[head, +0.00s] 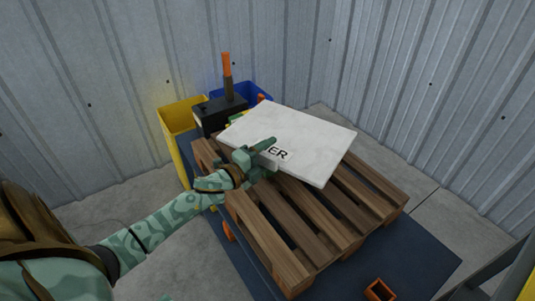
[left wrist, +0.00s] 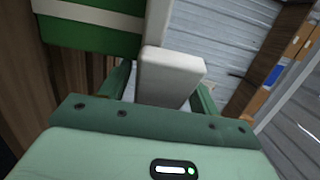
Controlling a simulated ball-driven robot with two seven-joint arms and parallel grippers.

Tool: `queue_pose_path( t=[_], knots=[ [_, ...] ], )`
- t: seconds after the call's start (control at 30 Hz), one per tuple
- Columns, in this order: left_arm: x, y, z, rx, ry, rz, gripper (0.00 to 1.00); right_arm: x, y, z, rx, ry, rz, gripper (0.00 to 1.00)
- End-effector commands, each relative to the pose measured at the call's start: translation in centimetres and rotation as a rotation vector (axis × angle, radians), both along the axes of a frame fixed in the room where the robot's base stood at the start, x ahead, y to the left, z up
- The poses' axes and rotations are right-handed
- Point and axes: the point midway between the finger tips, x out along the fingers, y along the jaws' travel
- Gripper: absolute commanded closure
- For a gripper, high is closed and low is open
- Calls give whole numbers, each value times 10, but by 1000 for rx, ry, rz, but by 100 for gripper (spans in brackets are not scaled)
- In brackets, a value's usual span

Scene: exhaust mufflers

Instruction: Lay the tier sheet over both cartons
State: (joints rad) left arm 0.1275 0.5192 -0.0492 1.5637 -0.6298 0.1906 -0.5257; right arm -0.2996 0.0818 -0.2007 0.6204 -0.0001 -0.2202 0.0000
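A green box with a white stripe (left wrist: 90,32), likely a carton, shows beyond. In the head view the sheet hides most of what lies under it. My right gripper is out of view.
The wooden pallet (head: 270,225) stands on a dark blue mat (head: 425,250). Behind it are a yellow bin (head: 182,117), a black box (head: 218,114) with an orange-topped stick (head: 227,68), and a blue bin (head: 254,92). An orange open box (head: 380,290) is in front. Corrugated walls close the back.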

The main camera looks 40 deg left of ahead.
Motion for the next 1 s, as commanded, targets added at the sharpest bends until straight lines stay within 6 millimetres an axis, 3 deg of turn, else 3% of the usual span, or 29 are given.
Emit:
queue_pose_path(
  t=[0.2,0.5,0.7,1.0],
  knots=[
    [-3,1,13,1,-1,0,38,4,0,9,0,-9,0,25],
    [-73,13,10,-3,3,1,38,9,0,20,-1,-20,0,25],
    [-107,20,10,-1,1,1,38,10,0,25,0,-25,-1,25],
    [-118,22,9,0,0,0,38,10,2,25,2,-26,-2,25]
  ],
)
